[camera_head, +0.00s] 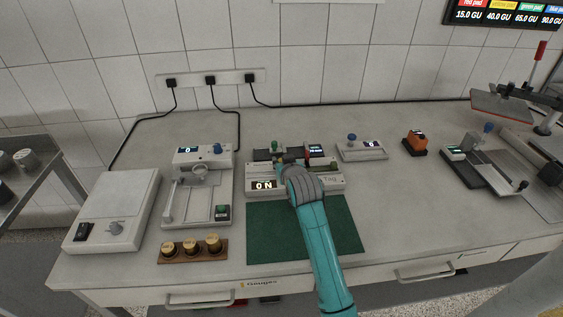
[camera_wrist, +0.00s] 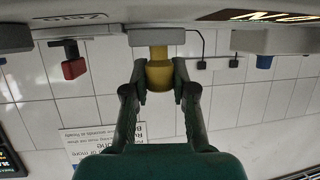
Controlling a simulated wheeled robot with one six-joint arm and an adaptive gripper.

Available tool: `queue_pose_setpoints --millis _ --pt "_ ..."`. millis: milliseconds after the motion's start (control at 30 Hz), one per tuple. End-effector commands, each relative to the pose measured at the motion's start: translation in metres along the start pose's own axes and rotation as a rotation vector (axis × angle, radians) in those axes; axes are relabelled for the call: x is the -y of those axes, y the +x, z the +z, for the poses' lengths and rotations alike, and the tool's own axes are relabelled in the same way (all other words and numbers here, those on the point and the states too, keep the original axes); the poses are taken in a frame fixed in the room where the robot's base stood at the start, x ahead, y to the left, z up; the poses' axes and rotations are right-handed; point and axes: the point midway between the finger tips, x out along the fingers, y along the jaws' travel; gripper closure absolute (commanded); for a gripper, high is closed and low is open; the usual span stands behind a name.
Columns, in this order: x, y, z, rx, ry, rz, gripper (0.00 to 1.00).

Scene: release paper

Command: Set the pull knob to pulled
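A yellow knob (camera_wrist: 159,76) sticks out from a grey block in the wrist view, which shows the scene upside down. My gripper (camera_wrist: 160,80) has one fingertip on each side of it, and both appear to touch its sides. In the head view my gripper (camera_head: 284,161) reaches over the middle device (camera_head: 325,184), whose display reads "ON". My gripper and forearm hide much of this device and the knob there. How far the knob is drawn out is hard to tell.
A red knob (camera_wrist: 73,62) and a blue knob (camera_wrist: 264,61) flank the yellow one in the wrist view. A green mat (camera_head: 270,230) lies in front. The right table front is clear.

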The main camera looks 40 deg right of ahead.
Motion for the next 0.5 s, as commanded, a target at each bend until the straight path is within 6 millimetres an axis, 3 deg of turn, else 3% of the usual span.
queue_pose_setpoints --millis 233,500 --pt "0.006 0.001 0.0 0.001 -0.001 -0.001 1.0" --pt "0.061 0.009 -0.004 0.001 -0.002 -0.007 1.0"
